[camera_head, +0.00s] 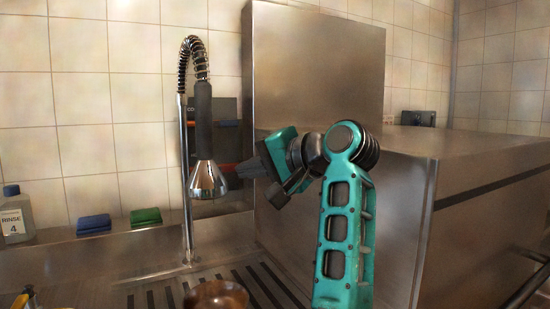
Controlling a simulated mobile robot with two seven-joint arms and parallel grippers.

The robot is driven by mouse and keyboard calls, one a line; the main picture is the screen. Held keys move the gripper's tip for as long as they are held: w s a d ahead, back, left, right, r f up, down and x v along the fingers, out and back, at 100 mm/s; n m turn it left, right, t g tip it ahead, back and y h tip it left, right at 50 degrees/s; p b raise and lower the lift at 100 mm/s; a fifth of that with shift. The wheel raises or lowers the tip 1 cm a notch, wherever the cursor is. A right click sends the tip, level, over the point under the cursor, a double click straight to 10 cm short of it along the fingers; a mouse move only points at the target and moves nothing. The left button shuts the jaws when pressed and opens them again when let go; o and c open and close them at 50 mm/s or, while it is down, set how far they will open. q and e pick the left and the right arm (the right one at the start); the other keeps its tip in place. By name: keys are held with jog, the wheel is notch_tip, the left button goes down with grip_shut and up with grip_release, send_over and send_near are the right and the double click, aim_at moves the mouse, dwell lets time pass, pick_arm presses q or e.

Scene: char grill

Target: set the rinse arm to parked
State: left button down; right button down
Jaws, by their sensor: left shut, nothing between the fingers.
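The rinse arm is a tall chrome tap with a spring hose; its black handle (203,120) hangs down and ends in a chrome spray head (207,180). Its upright chrome pole (186,170) stands just left of the spray head.
A rinse bottle (17,215), a blue sponge (94,225) and a green sponge (146,217) stand on the back ledge at left. A brown bowl (216,296) sits on the slotted drainboard (165,293). A tall steel panel (315,70) and steel counter (480,155) bound the right.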

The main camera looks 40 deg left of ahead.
pick_arm(q)
jog(key=shift+s+a+f, duration=0.3)
jog(key=shift+s+a, duration=0.15)
jog(key=shift+s, duration=0.05)
jog(key=shift+s+a+f, duration=0.25)
jog(key=shift+s+a, duration=0.2)
jog(key=shift+s, duration=0.05)
pick_arm(e)
jog(key=shift+r, duration=0.2)
pick_arm(q)
jog(key=shift+a, duration=0.1)
pick_arm(e)
jog(key=shift+s, duration=0.1)
